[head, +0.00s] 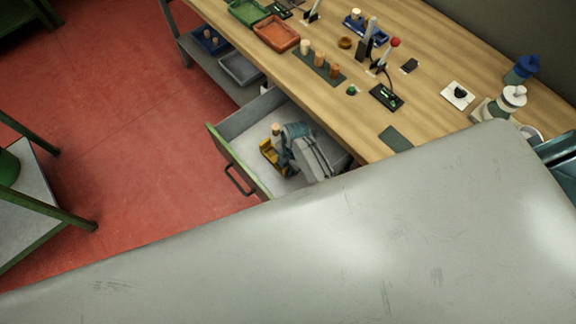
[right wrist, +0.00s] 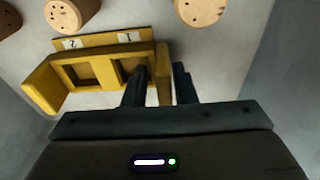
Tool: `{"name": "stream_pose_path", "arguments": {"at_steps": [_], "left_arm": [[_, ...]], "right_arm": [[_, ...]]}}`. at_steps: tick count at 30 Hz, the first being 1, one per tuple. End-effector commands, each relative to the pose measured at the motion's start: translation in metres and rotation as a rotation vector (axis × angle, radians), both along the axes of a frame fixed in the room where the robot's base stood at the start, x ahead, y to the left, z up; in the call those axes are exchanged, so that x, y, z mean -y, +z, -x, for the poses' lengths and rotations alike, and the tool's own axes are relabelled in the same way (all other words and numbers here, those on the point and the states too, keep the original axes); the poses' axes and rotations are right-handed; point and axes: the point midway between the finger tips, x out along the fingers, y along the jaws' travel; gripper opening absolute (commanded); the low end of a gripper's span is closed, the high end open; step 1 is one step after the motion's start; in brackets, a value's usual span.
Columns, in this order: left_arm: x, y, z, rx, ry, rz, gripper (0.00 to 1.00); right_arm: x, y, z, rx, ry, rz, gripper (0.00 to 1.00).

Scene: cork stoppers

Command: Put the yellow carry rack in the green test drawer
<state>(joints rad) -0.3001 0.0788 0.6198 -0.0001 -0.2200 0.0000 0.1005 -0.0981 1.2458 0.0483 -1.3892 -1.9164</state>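The yellow carry rack (head: 269,158) sits inside the pulled-out green-fronted drawer (head: 229,160), on its grey floor. In the right wrist view the rack (right wrist: 98,69) shows two empty square openings marked 2 and 1. My right gripper (head: 281,150) is down in the drawer at the rack. In the right wrist view its fingers (right wrist: 160,78) stand apart, either side of the rack's right end wall, with a small gap beside the left finger. My left gripper is not in view.
Red floor lies open at left.

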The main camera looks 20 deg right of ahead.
Motion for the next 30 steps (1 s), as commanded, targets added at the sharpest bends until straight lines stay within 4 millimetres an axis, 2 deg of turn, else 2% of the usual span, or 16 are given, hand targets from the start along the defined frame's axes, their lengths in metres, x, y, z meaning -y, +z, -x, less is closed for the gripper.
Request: {"name": "stream_pose_path", "arguments": {"at_steps": [1, 2, 14, 17, 30], "left_arm": [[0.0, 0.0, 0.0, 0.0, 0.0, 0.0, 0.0], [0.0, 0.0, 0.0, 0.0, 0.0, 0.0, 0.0], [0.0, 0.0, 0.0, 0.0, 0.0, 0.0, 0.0], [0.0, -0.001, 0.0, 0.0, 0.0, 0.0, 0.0], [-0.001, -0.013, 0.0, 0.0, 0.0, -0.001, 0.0]], "right_arm": [[0.0, 0.0, 0.0, 0.0, 0.0, 0.0, 0.36], [0.0, 0.0, 0.0, 0.0, 0.0, 0.0, 0.41], [0.001, 0.007, -0.001, 0.002, 0.0, 0.0, 0.42], [0.003, 0.02, -0.002, 0.004, -0.001, 0.0, 0.42], [0.015, 0.104, -0.006, 0.003, 0.0, 0.001, 0.42]]}}
